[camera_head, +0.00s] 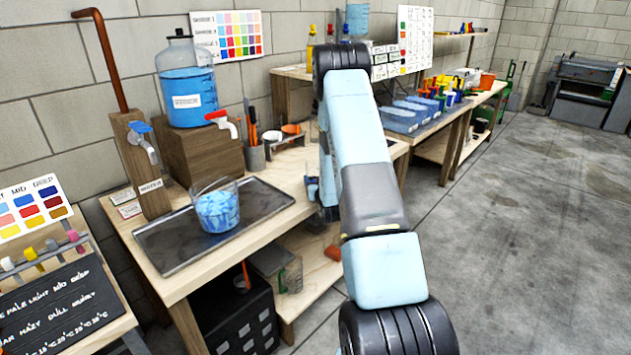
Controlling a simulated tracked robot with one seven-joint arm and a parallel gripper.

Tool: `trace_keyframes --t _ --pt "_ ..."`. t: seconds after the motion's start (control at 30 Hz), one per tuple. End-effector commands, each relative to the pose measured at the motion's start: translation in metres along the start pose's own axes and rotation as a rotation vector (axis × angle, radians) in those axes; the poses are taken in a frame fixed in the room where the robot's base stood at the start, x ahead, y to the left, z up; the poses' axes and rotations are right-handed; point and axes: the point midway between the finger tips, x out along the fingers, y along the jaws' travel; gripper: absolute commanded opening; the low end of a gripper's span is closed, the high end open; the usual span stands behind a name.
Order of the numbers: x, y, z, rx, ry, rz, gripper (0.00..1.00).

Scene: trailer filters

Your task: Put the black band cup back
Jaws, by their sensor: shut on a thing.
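My arm reaches up and away through the middle of the view, and its forearm hides the area around my gripper. I cannot see the jaws or anything between them. A small clear cup with blue in it (312,190) shows just left of the arm, partly hidden; I cannot tell whether it touches my gripper. I cannot make out a black band on any cup. A clear beaker with blue contents (217,210) stands upright on the dark tray (180,250) on the near bench.
A blue water jug (187,95) with a red-handled tap stands on a wooden block (205,150). A copper pipe (105,60) rises beside it. Blue-filled bins (400,120) and coloured cups (440,92) line the far bench. The concrete floor at right (530,230) is clear.

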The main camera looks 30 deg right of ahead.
Motion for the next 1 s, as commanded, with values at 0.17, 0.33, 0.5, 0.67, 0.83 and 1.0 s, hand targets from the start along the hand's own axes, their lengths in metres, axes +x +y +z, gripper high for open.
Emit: trace_keyframes --t 0.17,0.33,0.5,0.67,0.83,1.0 --pt "0.000 0.000 0.002 0.000 -0.001 0.000 0.23" --pt "0.000 -0.001 0.002 0.000 -0.001 0.000 0.73" --pt "0.000 -0.001 0.002 0.000 -0.001 -0.001 0.86" --pt "0.000 -0.001 0.002 0.000 -0.001 -0.001 0.86" --pt "-0.004 -0.001 0.000 0.000 -0.002 -0.001 0.86" --pt "-0.029 -0.001 0.000 0.000 -0.003 -0.001 0.86"
